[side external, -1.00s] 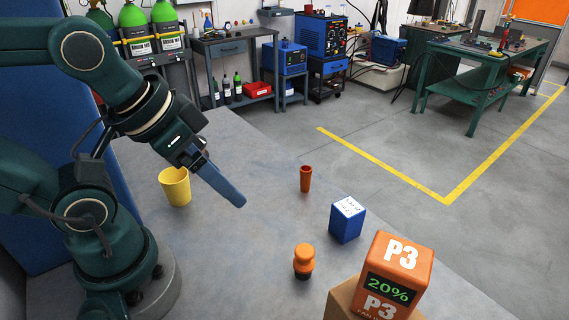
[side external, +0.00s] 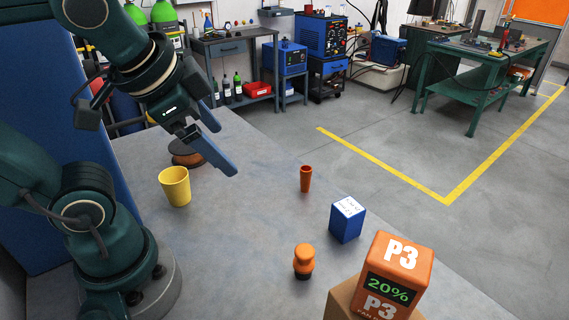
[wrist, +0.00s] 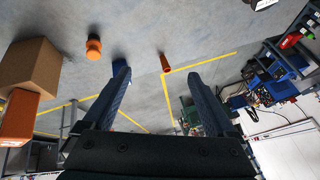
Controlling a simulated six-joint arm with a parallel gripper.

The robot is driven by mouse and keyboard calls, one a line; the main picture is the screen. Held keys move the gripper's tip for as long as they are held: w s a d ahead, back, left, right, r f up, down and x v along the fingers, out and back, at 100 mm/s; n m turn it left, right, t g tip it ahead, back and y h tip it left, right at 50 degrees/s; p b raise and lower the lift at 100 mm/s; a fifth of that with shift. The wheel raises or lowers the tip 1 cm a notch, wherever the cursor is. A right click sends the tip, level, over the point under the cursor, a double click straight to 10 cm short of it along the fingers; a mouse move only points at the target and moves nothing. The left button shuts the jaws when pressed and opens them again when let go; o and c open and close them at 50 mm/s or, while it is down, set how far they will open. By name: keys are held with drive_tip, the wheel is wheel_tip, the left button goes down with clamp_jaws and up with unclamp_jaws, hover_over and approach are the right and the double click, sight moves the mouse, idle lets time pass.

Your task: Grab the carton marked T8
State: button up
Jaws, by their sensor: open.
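I can read no T8 on any carton. An orange carton (side external: 398,270) marked P3 and 20% stands on a brown cardboard box (side external: 344,300) at lower right. A blue carton (side external: 346,223) with a white top stands on the table behind it; the marks on top are too small to read. In the wrist view the orange carton (wrist: 18,115) is at the left edge, and the blue carton (wrist: 119,65) is partly hidden by a finger. My gripper (side external: 226,150) is open and empty, above the table and well left of both cartons; its fingers (wrist: 159,76) are wide apart.
On the table stand a yellow cup (side external: 175,187), a brown spool-like thing (side external: 186,152), a small orange-brown cup (side external: 305,179) and an orange-topped dark piece (side external: 303,262). The table (side external: 255,230) is bare between the yellow cup and the orange-topped piece.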

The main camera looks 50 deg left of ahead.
drive_tip(key=w+a+m+t+y, duration=0.25)
drive_tip(key=w+m, duration=0.25)
drive_tip(key=m, duration=0.4)
drive_tip(key=m+t+h, duration=0.5)
drive_tip(key=m+h, duration=0.1)
drive_tip(key=m, duration=1.9)
hover_over(339, 214)
drive_tip(key=s, duration=0.3)
drive_tip(key=f, duration=1.5)
drive_tip(key=shift+w+a+f, duration=0.15)
drive_tip(key=shift+w, duration=0.2)
drive_tip(key=shift+x, duration=3.7)
drive_tip(key=shift+c, duration=0.3)
